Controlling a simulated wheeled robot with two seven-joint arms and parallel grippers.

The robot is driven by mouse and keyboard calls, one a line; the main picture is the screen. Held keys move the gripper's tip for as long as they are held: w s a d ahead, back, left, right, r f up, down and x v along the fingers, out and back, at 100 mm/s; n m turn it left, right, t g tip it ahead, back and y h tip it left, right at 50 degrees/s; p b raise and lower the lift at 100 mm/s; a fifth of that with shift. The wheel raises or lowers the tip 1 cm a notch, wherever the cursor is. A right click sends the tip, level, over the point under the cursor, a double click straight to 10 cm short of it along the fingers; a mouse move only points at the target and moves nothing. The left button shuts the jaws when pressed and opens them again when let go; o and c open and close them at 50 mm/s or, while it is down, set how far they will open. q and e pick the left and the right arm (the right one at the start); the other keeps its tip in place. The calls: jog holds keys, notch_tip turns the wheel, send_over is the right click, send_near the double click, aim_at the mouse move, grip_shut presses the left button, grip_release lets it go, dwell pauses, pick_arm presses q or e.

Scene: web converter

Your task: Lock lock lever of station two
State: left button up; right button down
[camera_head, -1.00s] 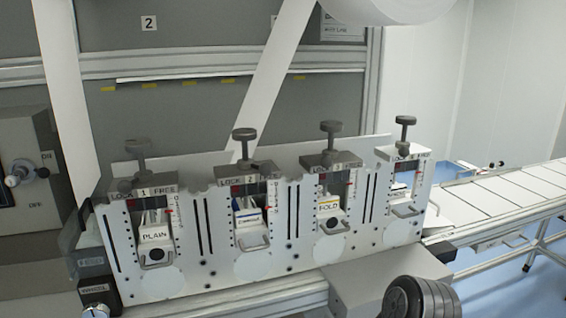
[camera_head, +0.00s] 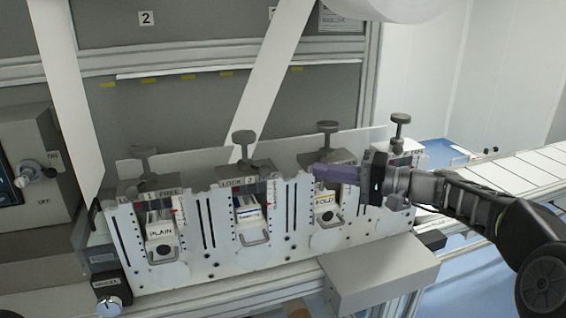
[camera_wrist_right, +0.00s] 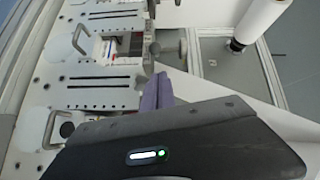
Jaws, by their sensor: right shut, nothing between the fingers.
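A small dark piece, seemingly the lock lever (camera_head: 264,171), sits at the plate's right end, where the word FREE is not readable. My right gripper (camera_head: 322,172) has purple fingers, shut and empty, pointing left across the top of station three, right of station two. The fingers (camera_wrist_right: 158,92) show beside the stations in the right wrist view. My left gripper is not in view.
Station one (camera_head: 160,230) stands to the left, and station three (camera_head: 327,210), marked FOLD, is partly covered by my right gripper. Station four's knob (camera_head: 400,120) rises behind my wrist. A slanting white web (camera_head: 268,90) passes behind station two. A grey box (camera_head: 380,275) juts out below.

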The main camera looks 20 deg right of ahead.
jog(key=shift+f, duration=0.1)
jog(key=p, duration=0.4)
send_near(253, 168)
jog(key=w, duration=0.4)
jog(key=shift+w+a, duration=0.2)
jog(key=shift+a, duration=0.4)
